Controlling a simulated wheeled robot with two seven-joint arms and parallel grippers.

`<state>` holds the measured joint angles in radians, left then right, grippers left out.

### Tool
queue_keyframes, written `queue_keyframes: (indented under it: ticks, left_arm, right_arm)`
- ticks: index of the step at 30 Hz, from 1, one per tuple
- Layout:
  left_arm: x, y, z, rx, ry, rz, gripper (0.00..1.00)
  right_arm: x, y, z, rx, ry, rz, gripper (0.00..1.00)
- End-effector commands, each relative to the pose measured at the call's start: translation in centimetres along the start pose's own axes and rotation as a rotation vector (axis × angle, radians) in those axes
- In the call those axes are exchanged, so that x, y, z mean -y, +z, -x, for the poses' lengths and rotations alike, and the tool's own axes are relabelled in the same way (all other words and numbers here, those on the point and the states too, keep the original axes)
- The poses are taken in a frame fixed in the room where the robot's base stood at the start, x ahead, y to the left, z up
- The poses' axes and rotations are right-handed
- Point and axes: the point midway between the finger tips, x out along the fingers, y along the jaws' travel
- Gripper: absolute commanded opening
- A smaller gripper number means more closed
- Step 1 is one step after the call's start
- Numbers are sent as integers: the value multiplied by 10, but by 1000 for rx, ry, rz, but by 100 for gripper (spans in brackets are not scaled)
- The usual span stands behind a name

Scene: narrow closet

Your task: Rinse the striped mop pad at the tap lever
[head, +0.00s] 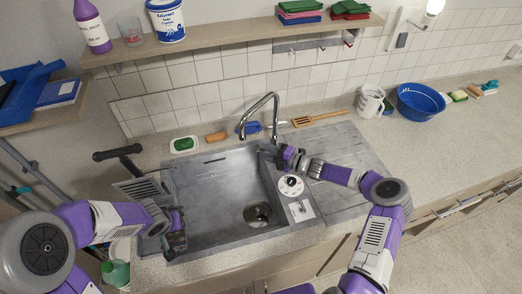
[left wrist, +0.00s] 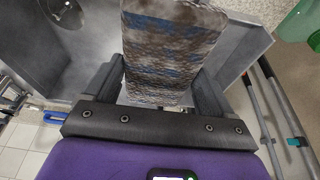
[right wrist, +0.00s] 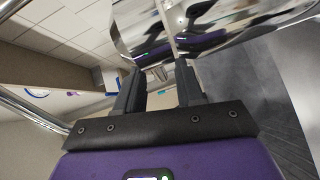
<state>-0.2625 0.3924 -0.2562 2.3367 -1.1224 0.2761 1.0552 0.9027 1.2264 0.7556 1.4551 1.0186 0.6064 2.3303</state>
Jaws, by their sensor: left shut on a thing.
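The striped mop pad (left wrist: 165,55) is mottled brown-grey with blue bands. In the left wrist view it stands between my left fingers, which are shut on it. My left gripper (head: 172,238) is over the left part of the sink (head: 222,180), and the pad is hard to make out in the head view. The chrome tap (head: 274,108) arches over the back of the sink. My right gripper (head: 284,157) is just in front of the tap's base, its fingers apart. Shiny chrome (right wrist: 160,25) shows just beyond them. I cannot make out the lever clearly.
A green sponge dish (head: 184,145) and a brown brush (head: 216,136) lie behind the sink. A shelf (head: 235,37) runs above. The drainboard (head: 350,150) is largely clear.

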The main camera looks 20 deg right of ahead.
Motion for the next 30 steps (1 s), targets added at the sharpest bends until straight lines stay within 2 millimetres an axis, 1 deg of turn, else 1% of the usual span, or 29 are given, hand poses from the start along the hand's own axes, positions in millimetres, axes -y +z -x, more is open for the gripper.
queue_keyframes:
  ticks: [1,6,15,22,23,30]
  left_arm:
    - [0,0,0,-1,0,0,49]
    - [0,0,0,-1,0,0,49]
    - [0,0,0,-1,0,0,49]
    - [0,0,0,-1,0,0,49]
    - [0,0,0,-1,0,0,49]
    - [0,0,0,-1,0,0,49]
  right_arm:
    - [0,0,-7,-1,0,1,38]
    - [0,0,-19,0,-1,2,38]
    - [0,0,-20,1,-1,1,38]
    - [0,0,-20,1,-1,1,2]
    - [0,0,-20,1,-1,1,0]
    - [0,0,-20,1,-1,1,0]
